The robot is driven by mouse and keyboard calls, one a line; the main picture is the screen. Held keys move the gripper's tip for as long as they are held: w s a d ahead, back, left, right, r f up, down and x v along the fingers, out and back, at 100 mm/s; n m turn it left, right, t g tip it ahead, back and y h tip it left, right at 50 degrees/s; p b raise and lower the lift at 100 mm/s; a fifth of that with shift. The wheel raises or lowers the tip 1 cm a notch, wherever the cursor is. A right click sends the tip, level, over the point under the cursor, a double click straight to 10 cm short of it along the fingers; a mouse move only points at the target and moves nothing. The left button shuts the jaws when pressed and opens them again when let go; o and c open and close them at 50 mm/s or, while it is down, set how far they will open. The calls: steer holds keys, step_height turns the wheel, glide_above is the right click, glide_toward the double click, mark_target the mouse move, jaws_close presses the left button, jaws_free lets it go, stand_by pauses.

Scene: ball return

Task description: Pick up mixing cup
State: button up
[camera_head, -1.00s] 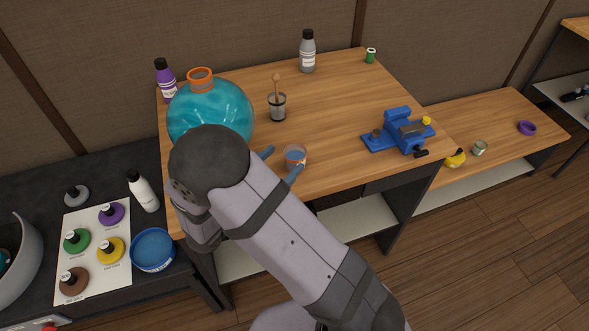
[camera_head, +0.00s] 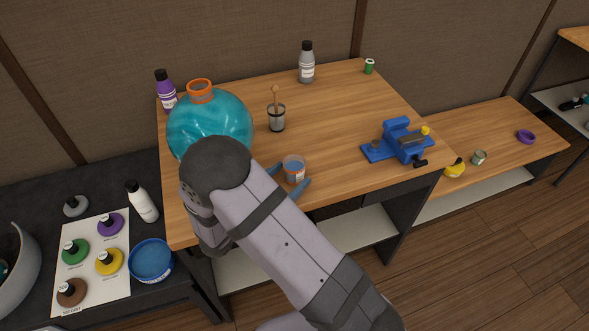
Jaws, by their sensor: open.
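A small clear cup (camera_head: 293,166) with a bluish inside and orange markings stands upright near the front edge of the wooden table; it looks like the mixing cup. My gripper (camera_head: 287,178) is open right at this cup, with one blue fingertip to its left and the other in front of it to the lower right. I cannot tell whether the fingers touch the cup. My arm hides most of the gripper. A second clear cup (camera_head: 277,122) with a wooden stick in it stands farther back.
A large teal round flask (camera_head: 210,125) with an orange neck stands close to my wrist. A purple bottle (camera_head: 168,97), a grey bottle (camera_head: 307,66) and a blue vise (camera_head: 402,143) stand on the table. The table is clear between cup and vise.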

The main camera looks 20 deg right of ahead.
mark_target(289, 177)
steer(key=shift+x, duration=1.55)
steer(key=c, duration=1.1)
steer(key=shift+c, duration=0.2)
steer(key=shift+r, duration=0.3)
step_height(289, 177, up, 17)
steer(key=shift+r, duration=0.2)
